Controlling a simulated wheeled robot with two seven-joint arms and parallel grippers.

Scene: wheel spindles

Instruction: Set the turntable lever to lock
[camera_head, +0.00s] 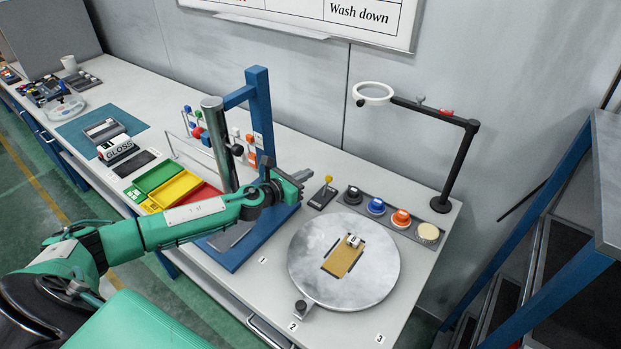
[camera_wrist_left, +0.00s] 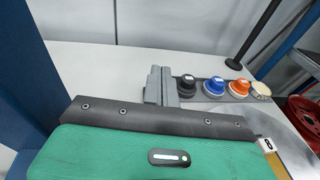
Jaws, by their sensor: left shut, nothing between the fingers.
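The round grey turntable (camera_head: 318,288) stands on the bench at the right, with a tan plate (camera_head: 343,258) and a small white block on top. A small lever (camera_head: 327,181) with a yellow ball tip stands upright on a dark base (camera_head: 321,198) behind the turntable. My left gripper (camera_head: 303,176) is shut and empty, just left of the lever and apart from it as far as I can tell. Its closed grey fingers show in the left wrist view (camera_wrist_left: 160,85), where the lever is not visible. My right gripper is not in view.
A row of black, blue, orange and cream round pots (camera_head: 401,218) stands right of the lever. A blue press frame (camera_head: 258,120) rises left of my gripper. A black stand with a white ring (camera_head: 373,94) stands at the back right.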

